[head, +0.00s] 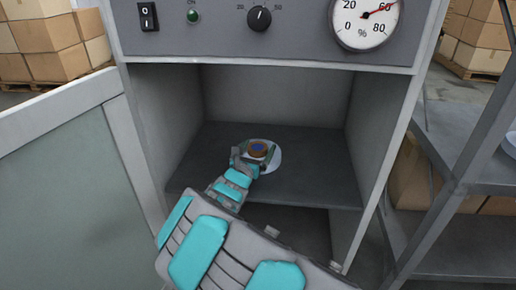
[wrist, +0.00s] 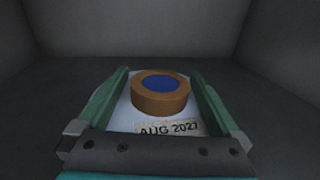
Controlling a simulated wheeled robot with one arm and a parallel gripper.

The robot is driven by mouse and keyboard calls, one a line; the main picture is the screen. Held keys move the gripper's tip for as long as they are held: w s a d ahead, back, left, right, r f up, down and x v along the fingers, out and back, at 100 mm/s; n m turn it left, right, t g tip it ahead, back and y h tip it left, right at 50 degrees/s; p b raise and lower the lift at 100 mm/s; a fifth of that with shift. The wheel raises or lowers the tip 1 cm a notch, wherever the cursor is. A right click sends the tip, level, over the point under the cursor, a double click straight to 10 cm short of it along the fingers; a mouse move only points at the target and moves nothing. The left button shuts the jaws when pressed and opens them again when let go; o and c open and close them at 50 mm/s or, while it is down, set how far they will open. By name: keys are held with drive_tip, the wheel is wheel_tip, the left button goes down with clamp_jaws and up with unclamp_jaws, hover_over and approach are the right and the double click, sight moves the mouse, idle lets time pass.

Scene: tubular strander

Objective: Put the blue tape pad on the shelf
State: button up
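A round brown piece with a blue centre (wrist: 160,94), which I take to be the blue tape pad, lies on a white piece (wrist: 122,119) labelled AUG 2027. In the head view the brown-and-blue piece (head: 257,148) and the white piece (head: 274,160) show inside the open cabinet, over its dark shelf board (head: 310,175). My gripper (wrist: 160,90) has its green fingers wide apart, one on each side of the brown-and-blue piece. Whether the fingers press on the white piece is not clear, as they cover its sides. Contact with the board is hidden.
Grey side walls (head: 376,115) enclose the cabinet, with a control panel (head: 215,28) and gauge above. An open door (head: 65,170) stands at left. A metal rack (head: 470,140) stands at right. The board has bare room on both sides of my gripper.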

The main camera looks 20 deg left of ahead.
drive_tip(key=shift+r, duration=0.15)
drive_tip(key=shift+s, duration=0.25)
drive_tip(key=s, duration=1)
drive_tip(key=shift+s+d+b, duration=0.1)
drive_tip(key=shift+s+b, duration=0.2)
drive_tip(key=shift+s, duration=0.45)
